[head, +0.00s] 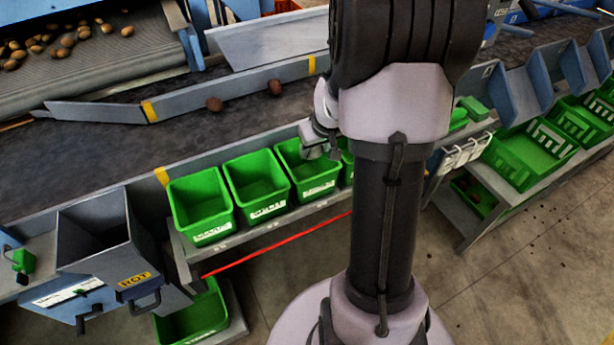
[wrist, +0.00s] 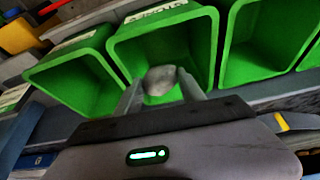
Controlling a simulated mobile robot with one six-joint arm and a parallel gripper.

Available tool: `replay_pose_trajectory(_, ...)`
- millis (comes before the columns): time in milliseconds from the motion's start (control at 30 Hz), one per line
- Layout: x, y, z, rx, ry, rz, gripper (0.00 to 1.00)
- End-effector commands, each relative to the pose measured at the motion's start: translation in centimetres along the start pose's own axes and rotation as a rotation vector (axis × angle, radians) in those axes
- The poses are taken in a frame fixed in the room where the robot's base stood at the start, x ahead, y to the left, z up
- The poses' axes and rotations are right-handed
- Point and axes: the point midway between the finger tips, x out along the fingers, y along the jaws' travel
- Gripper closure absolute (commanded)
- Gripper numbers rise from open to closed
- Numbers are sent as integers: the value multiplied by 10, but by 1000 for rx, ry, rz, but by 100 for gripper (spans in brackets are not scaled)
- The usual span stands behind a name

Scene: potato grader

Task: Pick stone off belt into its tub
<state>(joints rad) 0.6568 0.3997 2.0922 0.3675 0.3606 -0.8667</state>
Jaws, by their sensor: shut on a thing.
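A grey stone (wrist: 160,80) is between the two fingers of my gripper (wrist: 162,92) in the wrist view. The gripper is shut on it. Behind the stone, the wrist view looks into a green tub (wrist: 206,50) with a white label on its far wall; the label is only partly readable. In the head view my gripper (head: 313,150) is over the third green tub (head: 312,188) from the left in the row beside the belt (head: 90,150). The stone is hard to make out in the head view. I cannot tell whether it is below the tub's rim.
Two more green tubs, the left one (head: 204,228) and the middle one (head: 262,207), stand beside it and look empty. A grey ROT chute (head: 105,255) stands at the left. Two brown potatoes (head: 215,104) (head: 275,87) lie on the belt near its far guide.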

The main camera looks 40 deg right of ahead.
Motion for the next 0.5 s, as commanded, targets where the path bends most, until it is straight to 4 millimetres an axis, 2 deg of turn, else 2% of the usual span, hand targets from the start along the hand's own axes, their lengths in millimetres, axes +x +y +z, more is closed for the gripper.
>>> replay_pose_trajectory(33,6,0,2,0,0,0,99)
replay_pose_trajectory(233,4,0,1,-1,1,1,99)
replay_pose_trajectory(267,4,0,1,-1,1,1,51)
replay_pose_trajectory(333,4,0,1,-1,1,1,38)
replay_pose_trajectory(400,4,0,1,-1,1,1,28)
replay_pose_trajectory(500,4,0,1,-1,1,1,28)
